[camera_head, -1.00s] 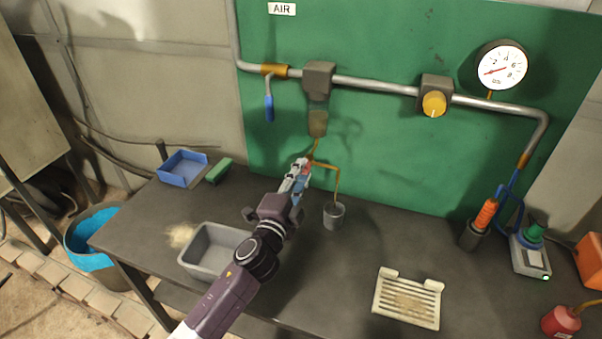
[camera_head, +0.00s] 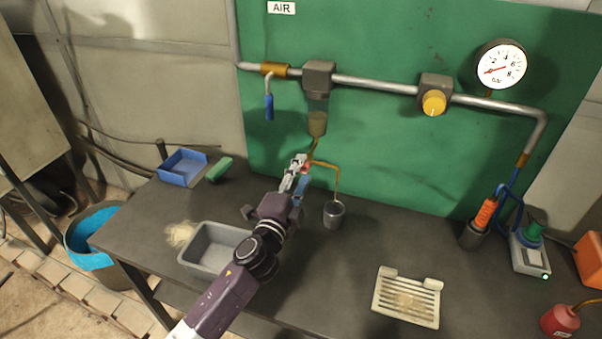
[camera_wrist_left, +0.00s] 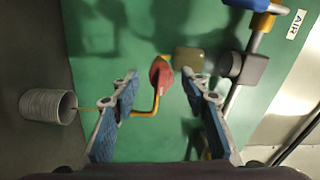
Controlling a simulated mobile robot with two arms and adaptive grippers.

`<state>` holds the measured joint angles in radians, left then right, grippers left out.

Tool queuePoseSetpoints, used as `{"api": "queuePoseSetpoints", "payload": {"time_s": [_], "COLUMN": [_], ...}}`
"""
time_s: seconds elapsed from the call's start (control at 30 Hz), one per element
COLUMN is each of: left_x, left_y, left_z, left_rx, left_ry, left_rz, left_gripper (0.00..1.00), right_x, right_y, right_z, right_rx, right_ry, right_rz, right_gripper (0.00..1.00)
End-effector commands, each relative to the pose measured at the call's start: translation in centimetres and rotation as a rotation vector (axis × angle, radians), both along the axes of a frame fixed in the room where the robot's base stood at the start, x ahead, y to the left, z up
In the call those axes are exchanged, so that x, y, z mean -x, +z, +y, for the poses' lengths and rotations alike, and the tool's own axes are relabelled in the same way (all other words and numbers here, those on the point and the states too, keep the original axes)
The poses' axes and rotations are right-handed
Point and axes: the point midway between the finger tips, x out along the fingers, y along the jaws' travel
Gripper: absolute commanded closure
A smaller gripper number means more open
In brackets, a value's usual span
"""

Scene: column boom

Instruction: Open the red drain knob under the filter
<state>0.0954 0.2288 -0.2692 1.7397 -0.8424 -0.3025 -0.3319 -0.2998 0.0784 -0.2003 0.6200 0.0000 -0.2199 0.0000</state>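The filter (camera_head: 317,122) hangs under a grey block on the pipe, with a cloudy brownish bowl; the bowl also shows in the left wrist view (camera_wrist_left: 188,61). The red drain knob (camera_wrist_left: 161,73) sits below it on a brass drain tube (camera_wrist_left: 146,114). In the head view the knob (camera_head: 306,167) is partly covered by my fingers. My left gripper (camera_head: 300,164) is just in front of it. In the left wrist view its blue-padded fingers (camera_wrist_left: 160,78) are apart, with the knob between them and clear gaps at both sides. My right gripper is not in view.
A grey cup (camera_head: 334,216) stands under the tube's end. A grey tray (camera_head: 202,262), a blue bin (camera_head: 183,170) and a slotted plate (camera_head: 407,298) are on the bench. A blue-handled valve (camera_head: 269,106) hangs at upper left. The bench is bare between cup and plate.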

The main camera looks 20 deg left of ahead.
Motion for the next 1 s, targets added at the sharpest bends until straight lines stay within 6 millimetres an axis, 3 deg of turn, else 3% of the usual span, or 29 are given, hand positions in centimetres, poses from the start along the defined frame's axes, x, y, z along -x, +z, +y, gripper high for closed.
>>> {"api": "queuePoseSetpoints", "payload": {"time_s": [0.27,0.7,1.0], "left_x": [1.2,9.3,11.9], "left_y": [-0.1,-0.6,-0.6], "left_z": [0.1,0.3,0.4], "left_rx": [0.001,0.003,0.001], "left_ry": [0.000,0.000,0.000], "left_rz": [0.000,0.002,0.000], "left_gripper": [0.59,0.59,0.59], "right_x": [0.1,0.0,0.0], "right_y": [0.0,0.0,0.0], "right_z": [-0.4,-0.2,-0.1], "right_rx": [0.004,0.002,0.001], "right_ry": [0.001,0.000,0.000], "right_rz": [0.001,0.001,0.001], "right_gripper": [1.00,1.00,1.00]}}
